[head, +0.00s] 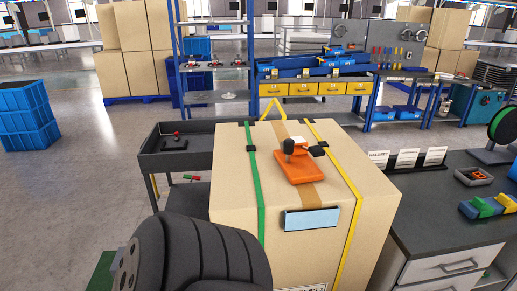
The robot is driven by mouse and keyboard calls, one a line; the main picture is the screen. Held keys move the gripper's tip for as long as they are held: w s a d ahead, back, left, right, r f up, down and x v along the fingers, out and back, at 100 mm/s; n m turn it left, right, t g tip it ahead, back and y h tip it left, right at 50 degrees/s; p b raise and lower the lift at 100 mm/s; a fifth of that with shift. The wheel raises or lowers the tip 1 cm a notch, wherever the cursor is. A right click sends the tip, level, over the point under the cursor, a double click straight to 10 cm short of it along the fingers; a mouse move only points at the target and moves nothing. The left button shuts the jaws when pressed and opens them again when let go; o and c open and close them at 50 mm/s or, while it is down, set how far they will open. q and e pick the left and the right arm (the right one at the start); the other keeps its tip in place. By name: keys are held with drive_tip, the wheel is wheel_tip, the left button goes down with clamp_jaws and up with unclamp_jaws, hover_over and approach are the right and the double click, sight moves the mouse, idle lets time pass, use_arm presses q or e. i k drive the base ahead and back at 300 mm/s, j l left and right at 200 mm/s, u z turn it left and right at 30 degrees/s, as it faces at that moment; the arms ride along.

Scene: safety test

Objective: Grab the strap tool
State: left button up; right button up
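The strap tool (302,167), orange with black handles, sits on top of a large cardboard box (235,190) near the middle of the head view. A green strap (254,180) and a yellow strap (340,160) run over the box on either side of the tool. Brown tape runs down the middle of the box top, under the tool. A black rounded arm link of mine covers the lower left of the view and hides part of the box's left side. Neither gripper shows, so I cannot see their fingers.
A dark cart (205,140) stands left of the box, with a small black and red item on it. A grey cabinet (450,234) with drawers, signs and coloured blocks (488,207) stands close on the right. Open floor lies at the left.

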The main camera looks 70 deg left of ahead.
sight(298, 166)
drive_tip(key=u, duration=1.8)
drive_tip(key=k+u, duration=0.1)
